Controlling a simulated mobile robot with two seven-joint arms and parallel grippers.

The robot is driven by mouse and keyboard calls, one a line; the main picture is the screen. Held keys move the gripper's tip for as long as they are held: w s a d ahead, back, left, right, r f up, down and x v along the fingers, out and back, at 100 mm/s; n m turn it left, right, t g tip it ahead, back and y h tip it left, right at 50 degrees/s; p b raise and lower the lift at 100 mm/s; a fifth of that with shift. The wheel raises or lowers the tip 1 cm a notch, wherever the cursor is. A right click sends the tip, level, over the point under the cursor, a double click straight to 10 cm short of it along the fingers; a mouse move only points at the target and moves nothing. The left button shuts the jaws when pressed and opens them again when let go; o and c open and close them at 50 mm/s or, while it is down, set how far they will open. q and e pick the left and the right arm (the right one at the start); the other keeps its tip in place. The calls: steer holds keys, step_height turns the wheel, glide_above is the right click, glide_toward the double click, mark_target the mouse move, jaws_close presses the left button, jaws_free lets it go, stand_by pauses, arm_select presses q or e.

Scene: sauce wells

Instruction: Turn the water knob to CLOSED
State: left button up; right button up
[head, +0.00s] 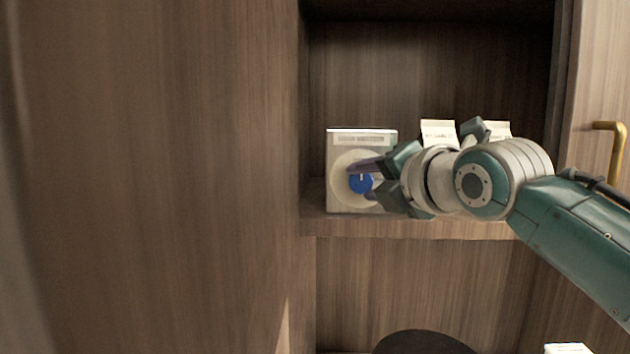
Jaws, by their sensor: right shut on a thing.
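The water knob (361,184) is a blue round knob with a small white mark near its top. It sits on a pale round dial on the front of a light box (338,141), which stands on a wooden shelf. A label strip runs along the top of the box, too small to read. My right gripper (362,181) reaches in from the right, with its fingers over the dial, and is shut on the knob. The fingers hide part of the knob and dial. My left gripper is not in view.
A wooden wall stands close on the left of the shelf (316,222). Two pale cards (437,129) stand on the shelf behind my right gripper. A brass handle (617,150) is at the right. A dark round thing (420,342) shows below.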

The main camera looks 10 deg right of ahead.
jaws_close()
steer(key=shift+f+m+b, duration=0.25)
steer(key=shift+m+b, duration=0.15)
steer(key=shift+b, duration=0.6)
steer(key=m+t+b, duration=0.2)
steer(key=m+b, duration=0.3)
steer(key=b, duration=0.1)
steer(key=f+m+t+h+b, duration=0.1)
steer(key=m+t+b, duration=0.1)
steer(key=m+b, duration=0.3)
steer(key=m+t+b, duration=0.2)
steer(key=m+b, duration=0.3)
steer(key=b, duration=0.4)
steer(key=shift+a+f+t, duration=0.2)
steer(key=shift+t, duration=0.2)
steer(key=shift+w+r+m+t+h+b, duration=0.15)
steer(key=shift+m+t+h+b, duration=0.15)
steer(key=shift+m+h+b, duration=1.15)
steer(key=shift+m+y, duration=0.25)
steer(key=shift+m, duration=0.1)
steer(key=o, duration=1.1)
jaws_free()
steer(key=shift+r, duration=0.1)
